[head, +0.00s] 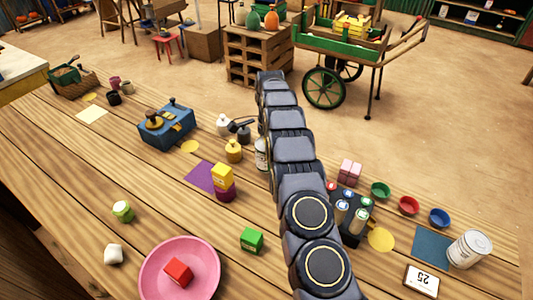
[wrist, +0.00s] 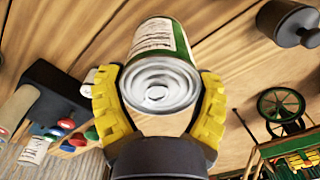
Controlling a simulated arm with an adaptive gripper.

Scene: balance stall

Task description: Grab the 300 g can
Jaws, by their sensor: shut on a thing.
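My gripper (wrist: 158,92), with yellow ribbed fingers, is shut on a can (wrist: 160,40) in the wrist view. One finger is on each side of it, and its ringed metal end faces the camera. The can has a white printed label and a green band; the print is too small to read, so I cannot confirm 300 g. In the head view a strip of a pale can (head: 261,154) shows beside my arm, which hides the rest and my gripper. I cannot tell whether the can touches the table.
A black rack (head: 351,226) of small coloured-top tubes stands right of my arm. A larger white can (head: 469,249) stands by a card (head: 422,281) marked 25.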

